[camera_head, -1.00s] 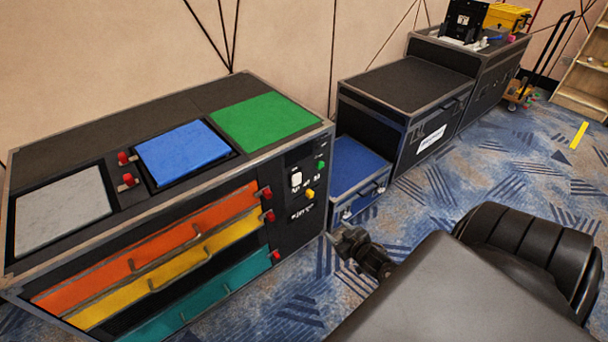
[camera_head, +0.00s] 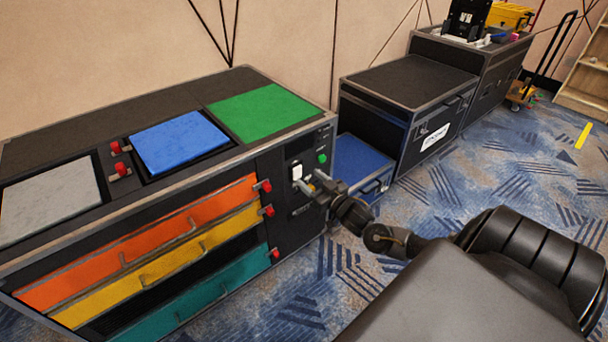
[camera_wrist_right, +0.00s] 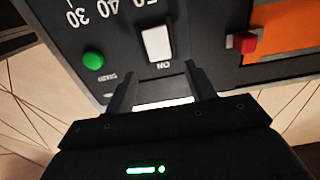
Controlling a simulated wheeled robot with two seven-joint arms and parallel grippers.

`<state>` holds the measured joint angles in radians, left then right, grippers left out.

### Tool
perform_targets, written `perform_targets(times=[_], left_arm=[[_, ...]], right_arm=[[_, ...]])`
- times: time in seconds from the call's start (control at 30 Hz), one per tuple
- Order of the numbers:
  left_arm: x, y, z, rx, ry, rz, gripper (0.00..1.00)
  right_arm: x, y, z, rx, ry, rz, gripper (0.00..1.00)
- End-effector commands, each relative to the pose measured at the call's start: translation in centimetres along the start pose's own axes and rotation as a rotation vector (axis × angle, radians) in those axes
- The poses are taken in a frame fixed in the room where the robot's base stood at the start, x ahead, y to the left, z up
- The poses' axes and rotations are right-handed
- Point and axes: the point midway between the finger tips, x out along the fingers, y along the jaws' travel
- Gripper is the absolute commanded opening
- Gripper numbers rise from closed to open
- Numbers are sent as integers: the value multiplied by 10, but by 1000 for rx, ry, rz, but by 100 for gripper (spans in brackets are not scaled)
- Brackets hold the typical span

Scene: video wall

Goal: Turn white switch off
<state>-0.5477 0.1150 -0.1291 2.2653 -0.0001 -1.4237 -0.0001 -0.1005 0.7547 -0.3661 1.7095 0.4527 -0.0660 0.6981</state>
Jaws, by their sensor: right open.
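The white switch (camera_head: 296,171) is on the black front panel at the right end of the drawer case (camera_head: 230,75). In the right wrist view the white switch (camera_wrist_right: 157,43) stands just beyond the fingertips, near an upside-down "ON" label. My right gripper (camera_head: 312,183) is at the panel, close below and right of the switch. In the right wrist view its two fingers (camera_wrist_right: 161,78) are spread apart with nothing between them. Contact with the switch cannot be told. My left gripper is not in view.
A green button (camera_head: 322,158) sits right of the switch. Red latches (camera_head: 265,186) and orange, yellow and teal drawers lie to its left. A blue case (camera_head: 358,160) and black cases (camera_head: 405,85) stand to the right. Carpet in front is open.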

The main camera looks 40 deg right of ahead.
Motion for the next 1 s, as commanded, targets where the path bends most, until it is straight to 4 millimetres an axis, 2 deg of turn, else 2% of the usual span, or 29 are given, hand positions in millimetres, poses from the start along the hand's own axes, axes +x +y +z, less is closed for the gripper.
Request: perform_targets(times=[0.1,0.3,0.67,1.0], left_arm=[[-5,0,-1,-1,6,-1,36],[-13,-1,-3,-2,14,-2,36],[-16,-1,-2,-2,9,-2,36],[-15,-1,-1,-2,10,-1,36]], right_arm=[[21,0,0,-1,1,0,55],[41,-1,1,0,0,-1,55],[45,-1,1,0,-2,-1,55],[44,0,1,0,-1,-1,10]])
